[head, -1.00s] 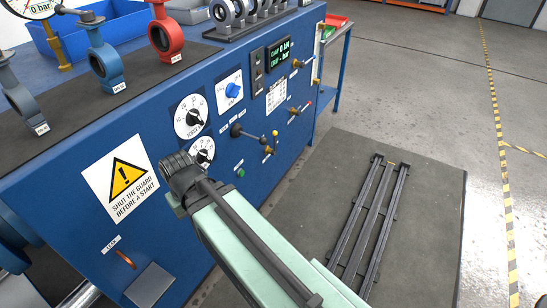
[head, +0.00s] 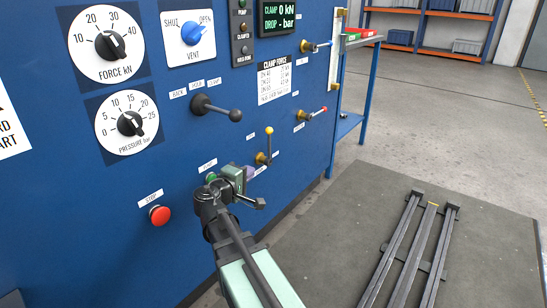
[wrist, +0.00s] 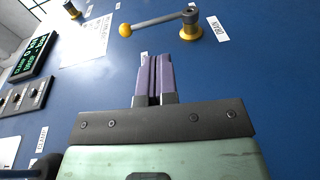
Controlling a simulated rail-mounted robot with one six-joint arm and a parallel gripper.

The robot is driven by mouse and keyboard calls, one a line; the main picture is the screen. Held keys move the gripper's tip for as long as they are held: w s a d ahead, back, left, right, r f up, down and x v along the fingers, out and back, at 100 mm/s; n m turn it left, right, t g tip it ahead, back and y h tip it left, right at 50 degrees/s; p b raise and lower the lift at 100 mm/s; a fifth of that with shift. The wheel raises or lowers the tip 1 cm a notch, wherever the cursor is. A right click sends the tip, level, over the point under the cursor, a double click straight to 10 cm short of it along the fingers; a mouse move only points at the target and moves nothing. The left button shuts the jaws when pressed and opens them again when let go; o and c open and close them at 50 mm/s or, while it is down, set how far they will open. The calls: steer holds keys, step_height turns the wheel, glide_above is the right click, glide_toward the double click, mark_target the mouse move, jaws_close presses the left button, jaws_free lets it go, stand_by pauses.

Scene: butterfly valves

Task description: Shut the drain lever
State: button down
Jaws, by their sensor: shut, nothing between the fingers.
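The drain lever (head: 266,146) is on the blue panel, with a yellow ball on top and a brass base below. Its arm stands roughly upright in the head view. In the wrist view the lever (wrist: 158,21) lies across the top, ball to the left, brass base to the right beside a DRAIN label (wrist: 217,28). My gripper (head: 252,171) is just below and left of the lever's base in the head view. In the wrist view its purple fingers (wrist: 155,58) are together, empty, pointing toward the lever with a gap between.
A black-knobbed lever (head: 217,108) sits above left. A red stop button (head: 160,215) is lower left. A black rack (head: 412,250) lies on the floor mat.

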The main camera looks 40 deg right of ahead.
mark_target(269, 142)
steer(key=shift+w+a+r+n+t+h, duration=0.15)
steer(key=shift+w+r+n+t, duration=0.2)
steer(key=shift+r, duration=0.15)
steer(key=shift+w+a+r+n+t+h, duration=0.15)
steer(key=shift+w+r+n+t, duration=0.15)
steer(key=shift+r, duration=0.2)
steer(key=x, duration=1.4)
steer(key=shift+d, duration=0.15)
steer(key=shift+r, duration=0.1)
